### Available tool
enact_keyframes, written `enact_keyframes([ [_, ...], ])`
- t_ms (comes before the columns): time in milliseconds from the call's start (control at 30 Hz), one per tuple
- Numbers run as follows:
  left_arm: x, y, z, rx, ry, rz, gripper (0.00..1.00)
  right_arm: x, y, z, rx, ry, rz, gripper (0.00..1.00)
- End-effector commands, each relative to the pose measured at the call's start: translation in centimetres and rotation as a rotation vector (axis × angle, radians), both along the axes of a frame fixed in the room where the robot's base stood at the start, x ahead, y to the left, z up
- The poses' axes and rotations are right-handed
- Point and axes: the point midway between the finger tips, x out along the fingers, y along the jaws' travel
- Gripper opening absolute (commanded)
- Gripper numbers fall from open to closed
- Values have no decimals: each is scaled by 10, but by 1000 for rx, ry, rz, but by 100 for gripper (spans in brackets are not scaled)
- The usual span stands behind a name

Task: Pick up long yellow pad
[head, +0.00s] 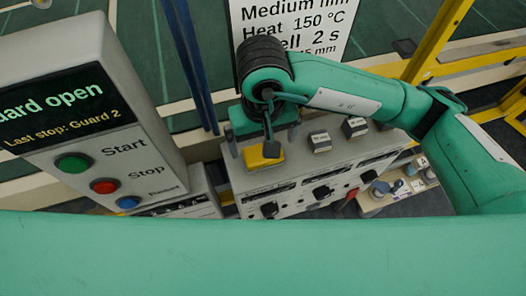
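The yellow pad (262,156) lies on top of a low grey control unit (247,197) near the middle of the head view. My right gripper (263,140) reaches in from the right and points down over the pad. Its fingers look spread apart, one on each side of the pad. I cannot tell whether they touch it, and part of the pad's far side is hidden by my wrist. My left gripper is not in view.
Two dark blocks with pale labelled tops (320,143) sit right of the pad. A grey panel with Start and Stop buttons (95,110) stands close on the left. A printed sign (300,22) and a yellow post (436,40) are behind.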

Motion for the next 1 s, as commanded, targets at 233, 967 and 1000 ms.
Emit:
enact_keyframes([
  [233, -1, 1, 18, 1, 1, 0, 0, -1, 0, -16, -1, 5, -3, 100],
  [967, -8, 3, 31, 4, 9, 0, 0, 0, 0, -52, 0, -1, -1, 76],
  [1000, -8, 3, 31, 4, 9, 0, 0, 0, 0, -52, 0, -1, -1, 69],
])
